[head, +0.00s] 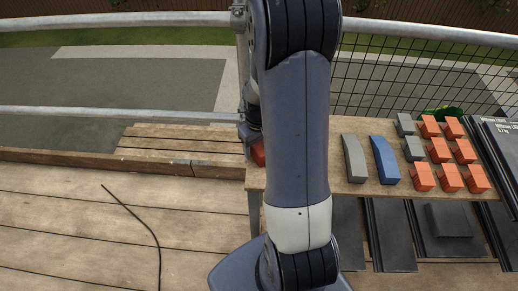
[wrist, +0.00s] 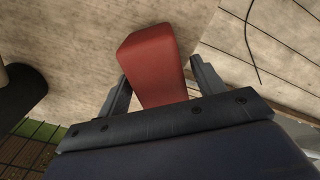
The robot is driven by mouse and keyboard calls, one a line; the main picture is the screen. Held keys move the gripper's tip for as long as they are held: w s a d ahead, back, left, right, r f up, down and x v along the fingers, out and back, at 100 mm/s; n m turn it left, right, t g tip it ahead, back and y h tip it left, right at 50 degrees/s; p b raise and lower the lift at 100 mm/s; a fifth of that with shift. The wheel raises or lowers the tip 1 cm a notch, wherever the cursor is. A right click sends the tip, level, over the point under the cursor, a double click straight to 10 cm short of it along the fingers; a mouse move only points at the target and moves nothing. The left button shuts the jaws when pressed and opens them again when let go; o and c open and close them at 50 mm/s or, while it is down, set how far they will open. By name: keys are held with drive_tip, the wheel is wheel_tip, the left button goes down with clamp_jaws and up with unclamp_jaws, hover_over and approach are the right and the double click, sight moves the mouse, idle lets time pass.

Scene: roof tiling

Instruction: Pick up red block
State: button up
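The red block (wrist: 152,58) is long and smooth, with a slightly curved top. In the wrist view it lies between the two fingers of my gripper (wrist: 160,80). The fingers are apart, one on each side of it. A narrow gap shows at the right finger; at the left finger I cannot tell whether they touch. In the head view the red block (head: 259,153) shows only in part at the left end of the wooden table, behind my arm. My gripper (head: 250,138) is down at it there, mostly hidden.
A grey block (head: 355,158) and a blue block (head: 384,159) lie on the table (head: 320,178) to the right. Several orange pieces (head: 437,150), small grey blocks (head: 405,124) and dark tiles (head: 497,145) are further right. A black cable (head: 140,222) lies on the deck at left.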

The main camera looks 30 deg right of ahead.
drive_tip(key=c, duration=1)
wheel_tip(320, 180, up, 10)
drive_tip(key=shift+r+p, duration=0.1)
drive_tip(key=shift+p, duration=0.25)
drive_tip(key=o, duration=0.5)
drive_tip(key=c, duration=0.8)
